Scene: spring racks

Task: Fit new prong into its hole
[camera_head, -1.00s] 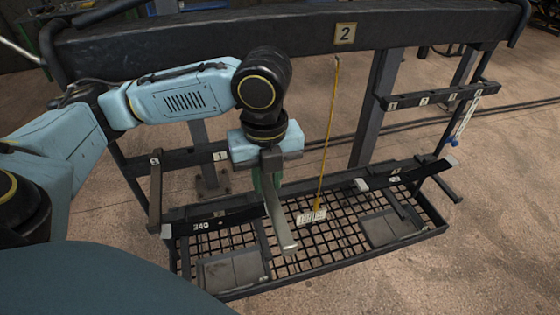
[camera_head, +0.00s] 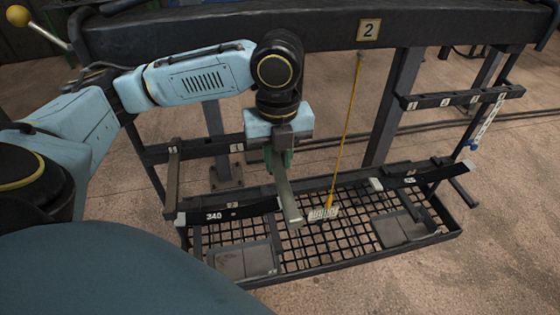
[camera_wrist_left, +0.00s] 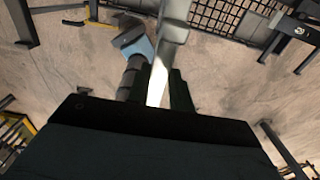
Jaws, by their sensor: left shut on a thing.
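My left gripper (camera_head: 280,162) comes down from above, with its green-tinted fingers shut on a long grey metal prong (camera_head: 287,200). The prong hangs down and slightly right over the mesh tray, its lower end close to the white tag in the picture. In the left wrist view the prong (camera_wrist_left: 173,35) runs up and away from between the dark fingers (camera_wrist_left: 158,88). A similar prong (camera_head: 173,180) stands at the left end of the left numbered bar (camera_head: 210,150). I cannot make out an empty hole. My right gripper is not in view.
A mesh tray (camera_head: 345,235) forms the rack's base, with dark leaf springs at left (camera_head: 235,212) and right (camera_head: 430,174). A yellow cord (camera_head: 345,130) with a white tag (camera_head: 323,213) hangs from the top beam (camera_head: 300,30). Another numbered bar (camera_head: 465,97) is at right.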

